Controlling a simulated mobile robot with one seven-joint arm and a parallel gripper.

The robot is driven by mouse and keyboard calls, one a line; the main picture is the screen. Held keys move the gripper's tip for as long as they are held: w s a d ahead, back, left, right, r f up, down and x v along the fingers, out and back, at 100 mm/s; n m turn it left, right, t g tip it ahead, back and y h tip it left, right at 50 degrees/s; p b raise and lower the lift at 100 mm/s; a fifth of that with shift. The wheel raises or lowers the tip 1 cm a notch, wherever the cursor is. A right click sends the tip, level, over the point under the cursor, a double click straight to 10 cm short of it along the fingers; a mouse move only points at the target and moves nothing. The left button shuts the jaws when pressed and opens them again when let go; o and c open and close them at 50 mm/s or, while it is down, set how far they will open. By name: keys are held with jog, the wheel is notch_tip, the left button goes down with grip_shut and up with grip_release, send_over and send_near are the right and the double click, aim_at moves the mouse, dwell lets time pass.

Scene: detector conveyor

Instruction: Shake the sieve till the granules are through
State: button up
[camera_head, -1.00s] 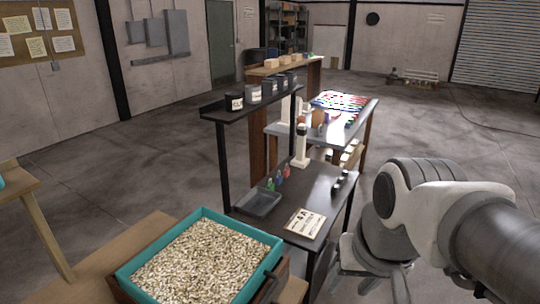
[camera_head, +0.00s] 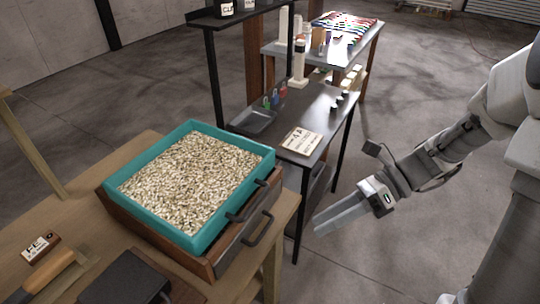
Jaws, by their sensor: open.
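The sieve (camera_head: 237,193) is a teal rectangular frame full of pale beige granules (camera_head: 185,182). It sits on top of a wooden box (camera_head: 150,236) with dark handles (camera_head: 262,228) on its right side. The box stands on a wooden table. The sieve's mesh and the inside of the box are hidden. My gripper (camera_head: 318,222) is to the right of the sieve, apart from it, beyond the table's right edge. Its long grey fingers point left and look empty; the gap between them is hard to make out from here.
A wooden-handled tool (camera_head: 45,278), a small labelled block (camera_head: 40,247) and a dark flat object (camera_head: 125,280) lie on the wooden table (camera_head: 85,216) at front left. A black table (camera_head: 315,97) behind holds a grey tray (camera_head: 252,121) and a labelled card (camera_head: 302,141). Open floor lies right.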

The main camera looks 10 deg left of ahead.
jog(key=w+f+m+y+b, duration=0.2)
jog(key=w+f+m+y, duration=0.25)
jog(key=m, duration=0.25)
jog(key=m+t+y+b, duration=0.2)
jog(key=m+t+y, duration=0.2)
jog(key=m, duration=0.3)
send_near(256, 199)
jog(key=a, duration=1)
jog(key=shift+s+r, duration=0.2)
jog(key=shift+r, duration=0.2)
jog(key=shift+d, duration=0.1)
grip_shut()
